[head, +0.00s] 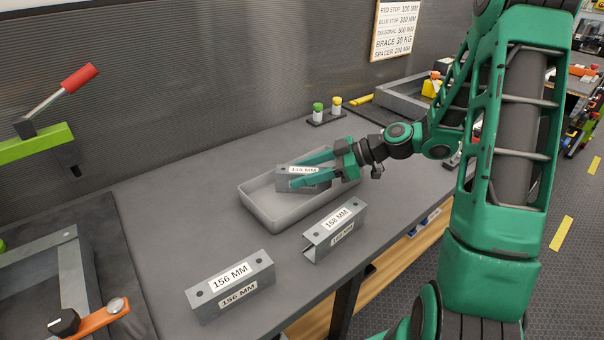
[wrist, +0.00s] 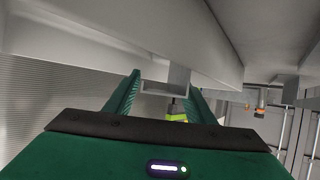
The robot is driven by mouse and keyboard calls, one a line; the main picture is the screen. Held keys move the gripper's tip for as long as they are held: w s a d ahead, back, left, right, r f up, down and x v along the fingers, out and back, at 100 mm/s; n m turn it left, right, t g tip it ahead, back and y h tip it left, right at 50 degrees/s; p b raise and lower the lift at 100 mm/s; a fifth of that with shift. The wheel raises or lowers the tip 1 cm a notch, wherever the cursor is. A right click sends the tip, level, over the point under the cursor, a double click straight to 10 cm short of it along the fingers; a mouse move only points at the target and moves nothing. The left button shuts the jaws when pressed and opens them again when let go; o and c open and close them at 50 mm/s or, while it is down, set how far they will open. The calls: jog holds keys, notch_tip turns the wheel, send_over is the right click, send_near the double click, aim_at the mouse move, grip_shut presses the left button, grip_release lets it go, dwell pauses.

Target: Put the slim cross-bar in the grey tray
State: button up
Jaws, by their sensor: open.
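The grey tray (head: 262,208) is shallow and stands in the middle of the bench. My gripper (head: 292,170) reaches over it from the right, with its fingers spread on either side of a grey channel bar (head: 284,184). That bar's label seems to read 145 or 149 MM. It lies within the tray's outline; whether it rests on the tray floor is hard to tell. In the wrist view my gripper (wrist: 165,95) is open around the bar's end (wrist: 168,74). Two other bars, labelled 168 MM (head: 320,238) and 156 MM (head: 210,302), lie on the bench outside the tray.
Green- and yellow-capped pieces (head: 326,114) stand on a small base behind the tray. A grey frame fixture (head: 62,262) with an orange clamp (head: 100,318) is at left. A green lever clamp (head: 45,150) is on the left. The bench's front edge is close to the 168 MM bar.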

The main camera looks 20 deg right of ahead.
jog(key=v, duration=1.2)
